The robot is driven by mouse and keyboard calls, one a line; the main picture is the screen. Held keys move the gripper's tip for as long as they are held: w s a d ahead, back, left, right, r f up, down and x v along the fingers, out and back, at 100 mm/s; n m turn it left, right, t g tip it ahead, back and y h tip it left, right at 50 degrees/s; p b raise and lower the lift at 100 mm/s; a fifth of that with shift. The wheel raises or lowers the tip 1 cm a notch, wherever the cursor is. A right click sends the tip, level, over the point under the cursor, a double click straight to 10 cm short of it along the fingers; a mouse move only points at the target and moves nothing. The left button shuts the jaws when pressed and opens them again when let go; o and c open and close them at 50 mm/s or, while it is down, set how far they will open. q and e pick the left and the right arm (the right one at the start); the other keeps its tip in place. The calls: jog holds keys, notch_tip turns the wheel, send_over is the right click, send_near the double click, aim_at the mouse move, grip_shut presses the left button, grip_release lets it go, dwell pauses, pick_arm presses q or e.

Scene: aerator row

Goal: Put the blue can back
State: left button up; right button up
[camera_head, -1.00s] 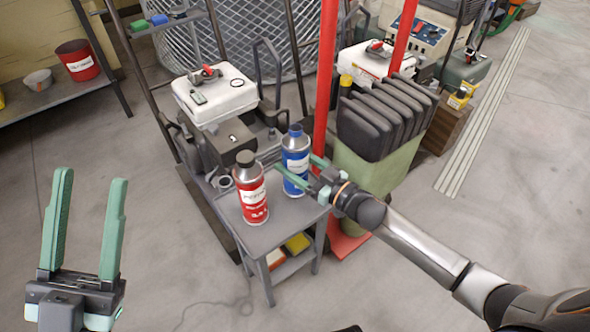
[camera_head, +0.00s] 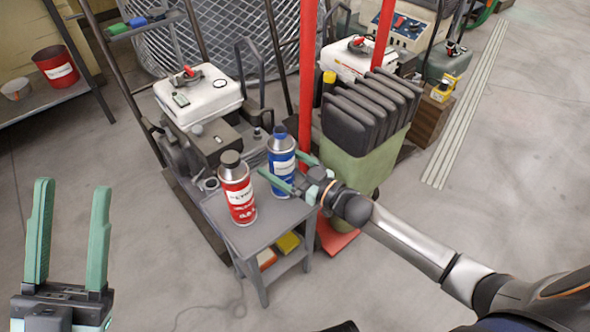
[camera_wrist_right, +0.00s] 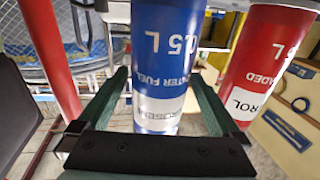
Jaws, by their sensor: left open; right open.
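The blue can (camera_head: 281,165) stands upright on the small grey side table (camera_head: 250,235). My right gripper (camera_head: 287,172) is open at the blue can, with one green finger on each side of it. In the right wrist view the blue can (camera_wrist_right: 165,60) stands between the two open fingers (camera_wrist_right: 160,105); I cannot tell whether either finger touches it. The red can (camera_head: 238,190) stands upright just left of the blue can and also shows in the right wrist view (camera_wrist_right: 270,60). My left gripper (camera_head: 68,240) is open and empty at the lower left, away from the table.
A machine with a white top (camera_head: 198,97) stands behind the table. A green bin (camera_head: 360,150) with dark pads and a red post (camera_head: 307,80) stand close behind my right gripper. A shelf (camera_head: 50,103) with a red bucket (camera_head: 55,66) is far left. The front floor is mostly clear.

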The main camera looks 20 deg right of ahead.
jog(key=p+v, duration=0.3)
jog(key=v, duration=0.8)
jog(key=s+a+r+n+t+y, duration=0.1)
jog(key=s+a+r+n+y, duration=0.2)
jog(key=r, duration=0.5)
jog(key=s+a+r+t+y, duration=0.1)
jog(key=s+a+r+t, duration=0.15)
jog(key=a+r, duration=0.35)
jog(key=s+r+n+t+y, duration=0.1)
jog(key=s+r, duration=0.3)
jog(key=r, duration=0.5)
jog(key=s+r+n+t+y, duration=0.1)
jog(key=s+r, duration=0.3)
jog(key=r, duration=0.5)
jog(key=shift+s+n+t, duration=0.35)
jog(key=shift+n+t, duration=0.15)
jog(key=shift+t, duration=0.05)
jog(key=shift+d, duration=0.1)
